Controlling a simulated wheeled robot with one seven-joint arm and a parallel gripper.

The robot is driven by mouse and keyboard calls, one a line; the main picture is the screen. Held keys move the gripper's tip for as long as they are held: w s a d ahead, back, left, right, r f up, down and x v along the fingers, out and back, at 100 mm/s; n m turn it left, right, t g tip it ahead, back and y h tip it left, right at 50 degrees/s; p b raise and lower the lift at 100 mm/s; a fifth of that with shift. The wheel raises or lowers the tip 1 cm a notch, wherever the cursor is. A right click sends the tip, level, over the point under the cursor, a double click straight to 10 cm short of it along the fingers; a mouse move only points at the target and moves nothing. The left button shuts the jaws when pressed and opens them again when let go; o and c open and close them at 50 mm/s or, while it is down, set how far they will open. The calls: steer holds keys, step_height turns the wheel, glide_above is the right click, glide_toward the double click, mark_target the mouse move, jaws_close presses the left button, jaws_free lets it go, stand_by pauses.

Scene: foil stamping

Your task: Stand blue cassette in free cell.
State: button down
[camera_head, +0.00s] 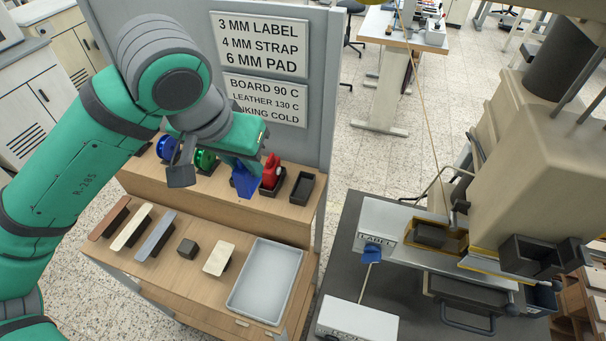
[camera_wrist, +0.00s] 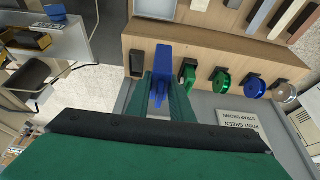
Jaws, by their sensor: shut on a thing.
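My gripper (camera_wrist: 160,98) is shut on the blue cassette (camera_wrist: 161,66), which hangs from its fingers. In the head view the blue cassette (camera_head: 244,181) appears in front of the shelf, just left of a red cassette (camera_head: 271,172) standing in a dark cell. An empty dark cell (camera_head: 302,188) is at the right end of the shelf, right of the red cassette. It also shows in the wrist view (camera_wrist: 136,63), just left of the blue cassette. The red cassette does not show in the wrist view. The fingertips are mostly hidden in the head view.
Green (camera_head: 205,159) and blue (camera_head: 165,148) rolls stand left on the wooden shelf. A grey panel (camera_head: 325,95) with signs rises behind it. The lower bench holds several strips, a dark block, a pale pad and a grey tray (camera_head: 264,279). A press (camera_head: 535,145) stands at the right.

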steer(key=shift+w+d+f, duration=1.6)
steer(key=shift+d+f, duration=0.1)
steer(key=shift+f, duration=0.45)
steer(key=shift+w+d+f, duration=1.6)
steer(key=shift+d+f, duration=0.05)
steer(key=shift+f, duration=0.55)
steer(key=shift+w+d+f, duration=1.6)
steer(key=shift+d+f, duration=0.1)
steer(key=shift+f, duration=0.45)
steer(key=shift+s+a, duration=0.1)
steer(key=shift+s, duration=0.05)
steer(key=c, duration=1.6)
jaws_free()
steer(key=shift+o, duration=0.2)
steer(key=shift+d, duration=0.2)
steer(key=shift+a+r, duration=0.1)
steer(key=v, duration=1.2)
